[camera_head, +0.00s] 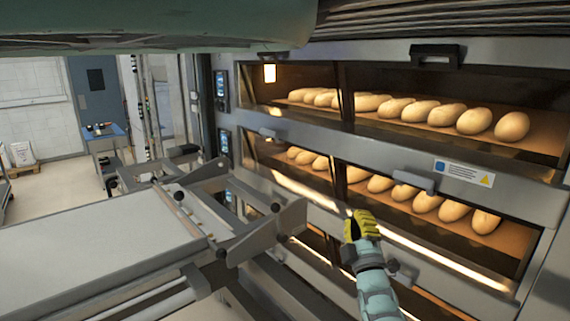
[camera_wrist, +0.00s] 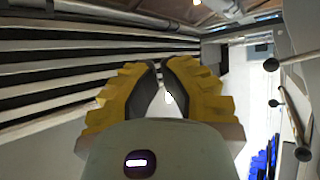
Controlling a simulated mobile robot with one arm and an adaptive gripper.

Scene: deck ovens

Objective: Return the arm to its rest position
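My gripper (camera_head: 362,222) has yellow ridged fingers and sits at the end of my pale teal arm, in front of the lower oven decks in the head view. In the wrist view, its two yellow fingers (camera_wrist: 160,66) lean together and their tips nearly meet. A gap shows between them nearer the palm, and nothing is held in it. The gripper looks apart from the oven front, but the exact distance cannot be told.
Deck ovens (camera_head: 390,150) with rows of loaves (camera_head: 445,115) fill the right side. Metal handles (camera_head: 412,182) stick out from the doors. A loader (camera_head: 110,245) with a pale flat bed stands at left. A blue table (camera_head: 105,133) is farther back, with open floor nearby.

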